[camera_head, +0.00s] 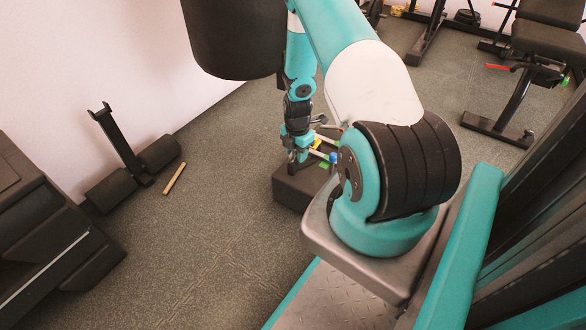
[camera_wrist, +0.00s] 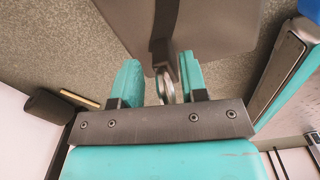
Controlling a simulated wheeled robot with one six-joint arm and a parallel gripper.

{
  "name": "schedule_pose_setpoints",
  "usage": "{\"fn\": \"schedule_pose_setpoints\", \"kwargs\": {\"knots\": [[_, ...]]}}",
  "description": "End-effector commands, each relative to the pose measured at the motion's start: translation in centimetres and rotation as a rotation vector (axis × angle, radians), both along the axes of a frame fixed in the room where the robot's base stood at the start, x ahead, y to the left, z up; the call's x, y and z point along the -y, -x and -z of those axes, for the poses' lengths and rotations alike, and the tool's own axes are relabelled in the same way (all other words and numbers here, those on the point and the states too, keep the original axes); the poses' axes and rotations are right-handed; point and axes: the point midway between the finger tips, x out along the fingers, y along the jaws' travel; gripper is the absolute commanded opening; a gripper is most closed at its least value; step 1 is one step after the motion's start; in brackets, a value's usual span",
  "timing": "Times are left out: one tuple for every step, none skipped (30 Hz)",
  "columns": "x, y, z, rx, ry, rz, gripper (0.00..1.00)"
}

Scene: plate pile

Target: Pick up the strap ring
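The metal strap ring (camera_wrist: 166,92) hangs at the end of a dark strap (camera_wrist: 164,35) in the wrist view. It lies between the two teal fingers of my gripper (camera_wrist: 159,72), closer to the right finger. The fingers stand apart, with a clear gap on the left of the ring. I cannot tell whether the right finger touches it. In the head view my gripper (camera_head: 298,153) is low over a dark block (camera_head: 290,190); the ring cannot be made out there.
The block's grey face (camera_wrist: 215,25) fills the top of the wrist view. A black stand with rollers (camera_head: 125,150) and a yellow stick (camera_head: 174,178) lie left on the floor. A bench (camera_head: 545,45) stands far right. The floor in front of the block is clear.

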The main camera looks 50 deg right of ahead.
Motion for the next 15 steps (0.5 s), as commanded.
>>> {"fn": "schedule_pose_setpoints", "kwargs": {"knots": [[0.01, -0.02, -0.14, 0.0, 0.0, 0.0, 0.4], [0.01, -0.01, -0.14, 0.0, 0.0, 0.0, 0.4], [0.01, -0.01, -0.15, 0.0, 0.0, 0.0, 0.35], [0.01, -0.01, -0.15, 0.0, 0.0, 0.0, 0.28], [0.01, 0.0, -0.15, 0.0, 0.0, 0.0, 0.21], [0.0, 0.0, -0.15, 0.0, 0.0, 0.0, 0.12], [0.0, 0.0, -0.15, 0.0, 0.0, 0.0, 0.05], [0.0, 0.0, -0.15, 0.0, 0.0, 0.0, 0.0], [0.0, 0.01, -0.15, 0.0, 0.0, 0.0, 0.0], [0.0, 0.01, -0.15, 0.0, 0.0, 0.0, 0.0], [0.0, 0.01, -0.15, 0.0, 0.0, 0.0, 0.0], [0.0, 0.0, -0.16, 0.0, 0.0, 0.0, 0.0], [0.01, 0.0, -0.16, 0.0, 0.0, 0.0, 0.0], [0.0, 0.0, -0.16, 0.0, 0.0, 0.0, 0.0], [0.0, 0.0, -0.16, 0.0, 0.0, 0.0, 0.0]]}}
